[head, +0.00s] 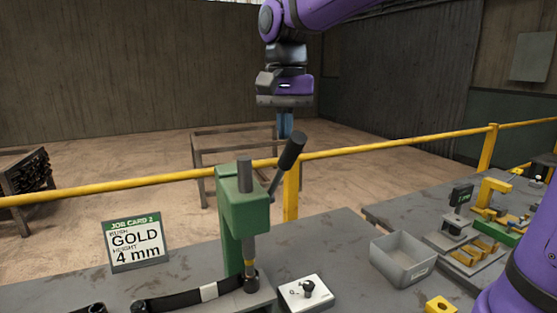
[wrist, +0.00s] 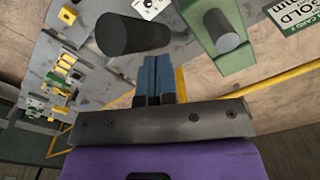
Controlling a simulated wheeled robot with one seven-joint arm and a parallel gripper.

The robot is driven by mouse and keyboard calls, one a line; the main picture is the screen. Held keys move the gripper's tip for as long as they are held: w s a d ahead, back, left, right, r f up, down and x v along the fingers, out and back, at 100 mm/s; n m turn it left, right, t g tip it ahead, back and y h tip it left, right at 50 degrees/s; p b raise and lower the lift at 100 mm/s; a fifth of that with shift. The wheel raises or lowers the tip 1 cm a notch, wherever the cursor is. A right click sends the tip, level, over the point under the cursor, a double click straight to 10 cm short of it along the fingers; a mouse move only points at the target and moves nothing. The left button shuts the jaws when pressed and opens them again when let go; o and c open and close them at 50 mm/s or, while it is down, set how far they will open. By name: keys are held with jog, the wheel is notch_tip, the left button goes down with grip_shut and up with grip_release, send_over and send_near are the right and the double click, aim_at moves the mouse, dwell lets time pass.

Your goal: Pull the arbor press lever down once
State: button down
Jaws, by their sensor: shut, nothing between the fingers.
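The green arbor press (head: 242,210) stands on the grey bench, its dark ram upright. Its lever ends in a black cylindrical grip (head: 291,151) that points up and to the right of the press head. My gripper (head: 285,135) hangs above and slightly left of the grip in the head view, with blue fingers pointing down. In the wrist view my gripper (wrist: 155,75) shows its fingers together with nothing between them. There the lever grip (wrist: 133,34) lies just ahead and to the left, apart from the fingers as far as I can tell. The press (wrist: 215,30) is to the right.
A job card (head: 138,246) reading "GOLD 4 mm" stands left of the press. A white box with a black knob (head: 305,292) and a grey bin (head: 402,259) are at the right. A yellow rail (head: 370,148) runs behind the bench. The air around the grip is clear.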

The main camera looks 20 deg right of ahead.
aim_at(293, 162)
jog(key=shift+s+f, duration=1.55)
jog(key=shift+s, duration=0.05)
jog(key=s+f, duration=0.1)
jog(key=f, duration=0.1)
jog(key=s+f, duration=0.1)
jog(key=shift+s+f, duration=0.15)
jog(key=shift+f, duration=0.2)
jog(key=shift+s+f, duration=0.25)
jog(key=shift+f, duration=0.45)
jog(key=shift+s+f, duration=0.25)
jog(key=shift+f, duration=0.4)
jog(key=shift+s+f, duration=0.25)
jog(key=shift+f, duration=0.45)
